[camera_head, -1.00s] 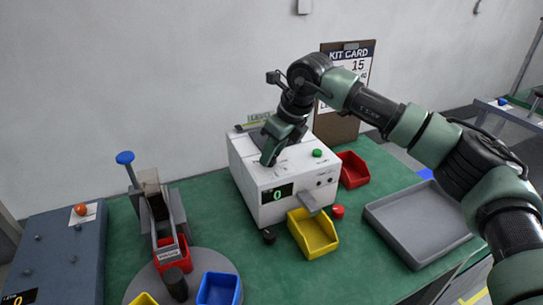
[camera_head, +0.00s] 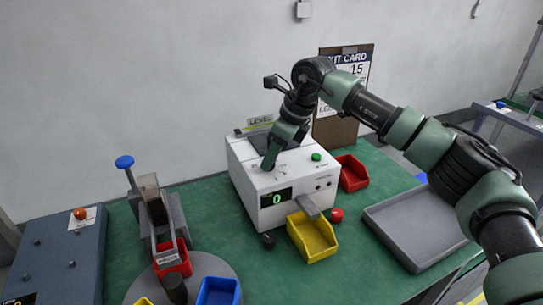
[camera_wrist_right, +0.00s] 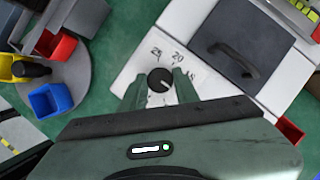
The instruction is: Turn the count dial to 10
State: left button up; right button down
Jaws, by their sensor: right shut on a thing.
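The white counting machine (camera_head: 238,170) stands on the green table, and its display (camera_head: 277,198) reads 0. The round black count dial (camera_wrist_right: 160,80) is on the machine's top, with printed numbers around it; 20 is readable. A pale mark shows on the dial's lower right, but I cannot tell exactly which number it faces. My right gripper (camera_head: 269,164) points down at the machine's top and hides the dial in the head view. In the right wrist view its fingers (camera_wrist_right: 160,88) are shut on the dial, one on each side. My left gripper is not in view.
A dark lid with a handle (camera_wrist_right: 235,62) is beside the dial. A green button (camera_head: 316,156) is on the machine's top. A yellow bin (camera_head: 308,241), red bin (camera_head: 354,171) and grey tray (camera_head: 375,213) stand nearby. A kit card (camera_head: 349,68) reads 15.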

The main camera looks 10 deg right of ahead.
aim_at(283, 173)
jog(key=c, duration=1.1)
grip_release()
jog(key=b+v, duration=0.1)
jog(key=v, duration=0.6)
jog(key=shift+s+d+r, duration=0.1)
jog(key=shift+d+r, duration=0.05)
jog(key=shift+r, duration=0.25)
